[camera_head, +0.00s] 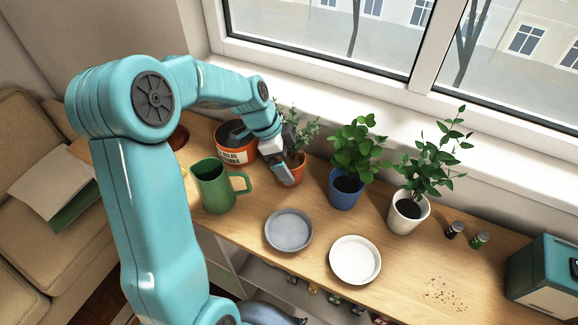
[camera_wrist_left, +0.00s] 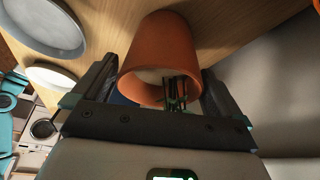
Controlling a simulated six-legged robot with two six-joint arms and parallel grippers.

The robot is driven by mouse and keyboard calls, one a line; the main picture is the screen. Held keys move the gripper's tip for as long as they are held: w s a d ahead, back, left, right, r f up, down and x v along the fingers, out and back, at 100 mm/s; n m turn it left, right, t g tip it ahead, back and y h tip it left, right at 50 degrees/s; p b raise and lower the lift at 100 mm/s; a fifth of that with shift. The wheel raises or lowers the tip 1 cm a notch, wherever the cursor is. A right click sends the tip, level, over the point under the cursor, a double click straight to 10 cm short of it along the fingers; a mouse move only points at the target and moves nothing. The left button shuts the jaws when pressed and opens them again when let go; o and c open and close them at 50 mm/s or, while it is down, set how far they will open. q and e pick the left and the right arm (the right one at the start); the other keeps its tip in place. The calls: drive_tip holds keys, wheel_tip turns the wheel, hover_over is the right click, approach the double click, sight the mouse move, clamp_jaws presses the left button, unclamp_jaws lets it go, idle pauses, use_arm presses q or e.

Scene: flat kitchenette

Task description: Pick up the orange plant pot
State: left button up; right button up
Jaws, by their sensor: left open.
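The orange plant pot (camera_head: 291,174) holds a small leafy plant and stands upright on the wooden counter, partly hidden by my gripper in the head view. In the left wrist view the orange pot (camera_wrist_left: 158,45) lies between the two dark fingers, with its rim toward the camera. My left gripper (camera_head: 281,172) is at the pot's near left side. Its jaws (camera_wrist_left: 160,75) are open, with a finger on either side of the pot. I cannot tell whether either finger touches it. My right gripper is not in view.
Grey (camera_head: 289,231) and white (camera_head: 355,260) plates lie in front.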

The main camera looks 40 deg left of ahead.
sight(289, 164)
use_arm(q)
drive_tip(key=shift+w+f, duration=0.15)
drive_tip(key=shift+f, duration=0.3)
drive_tip(key=shift+d+r, duration=0.1)
drive_tip(key=shift+d, duration=0.05)
drive_tip(key=shift+c, duration=0.9)
drive_tip(key=c, duration=0.9)
drive_tip(key=shift+r, duration=0.6)
drive_tip(key=r, duration=1.9)
drive_tip(key=shift+s, duration=0.25)
